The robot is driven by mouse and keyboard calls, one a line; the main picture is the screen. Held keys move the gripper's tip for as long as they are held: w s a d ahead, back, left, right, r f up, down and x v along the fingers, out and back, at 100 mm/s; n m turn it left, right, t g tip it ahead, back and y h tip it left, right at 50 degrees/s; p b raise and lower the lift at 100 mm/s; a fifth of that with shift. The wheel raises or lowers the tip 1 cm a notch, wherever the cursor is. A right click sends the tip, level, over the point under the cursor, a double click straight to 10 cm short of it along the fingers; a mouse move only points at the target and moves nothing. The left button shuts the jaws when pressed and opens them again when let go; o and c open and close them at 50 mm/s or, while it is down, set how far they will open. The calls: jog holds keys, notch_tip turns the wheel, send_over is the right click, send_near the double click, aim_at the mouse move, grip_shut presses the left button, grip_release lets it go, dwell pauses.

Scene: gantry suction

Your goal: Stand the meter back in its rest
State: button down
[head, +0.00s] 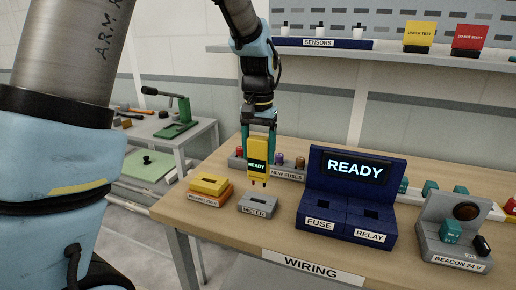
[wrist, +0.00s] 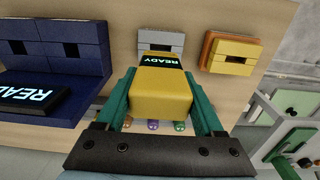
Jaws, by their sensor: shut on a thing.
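The meter (head: 257,153) is a yellow block with a dark screen reading READY and two red-tipped prongs at its lower end. My gripper (head: 260,137) is shut on its upper part and holds it upright in the air. In the wrist view the meter (wrist: 164,90) sits between the two green fingers. The rest (head: 258,205) is a grey slotted block labelled METER on the table. It lies below and slightly in front of the meter, apart from it.
A yellow slotted block (head: 208,187) stands left of the rest. The blue FUSE and RELAY tester (head: 347,190) stands to the right, its screen reading READY. The NEW FUSES rack (head: 286,174) is behind. A grey BEACON 24 V unit (head: 451,240) is far right.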

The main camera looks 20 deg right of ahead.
aim_at(258, 137)
jog(key=shift+r, duration=0.1)
jog(key=shift+f+b, duration=1)
jog(key=shift+f, duration=1.05)
jog(key=shift+f, duration=0.1)
jog(key=shift+f+b, duration=0.95)
jog(key=shift+f, duration=0.6)
grip_release()
notch_tip(258, 137, up, 11)
jog(key=shift+f+b, duration=0.1)
jog(key=shift+b, duration=1)
